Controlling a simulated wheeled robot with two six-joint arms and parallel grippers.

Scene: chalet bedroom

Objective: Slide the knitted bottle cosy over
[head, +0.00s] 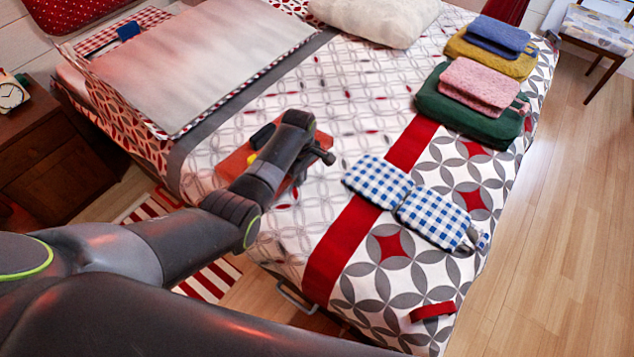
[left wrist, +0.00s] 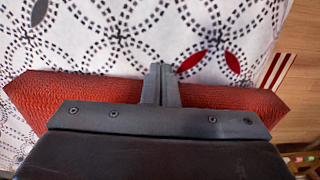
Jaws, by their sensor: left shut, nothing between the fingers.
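An orange-red, rough-textured piece (head: 238,163) lies on the bed, partly hidden by my left arm. It also shows in the left wrist view (left wrist: 95,87), spreading to both sides of the hand; I cannot tell whether it is the knitted cosy. My left gripper (left wrist: 162,72) is shut and empty, its fingers together over this piece. In the head view my left gripper (head: 300,178) is mostly hidden by its own wrist; contact cannot be told. A blue-and-white checked piece in two padded parts (head: 434,217) lies to the right, with a grey fitting at its lower end.
A pink folded cloth (head: 478,82) lies on a green one (head: 468,118), near yellow (head: 490,54) and blue (head: 497,37) ones. A red strap (head: 432,311) lies near the bed's front edge.

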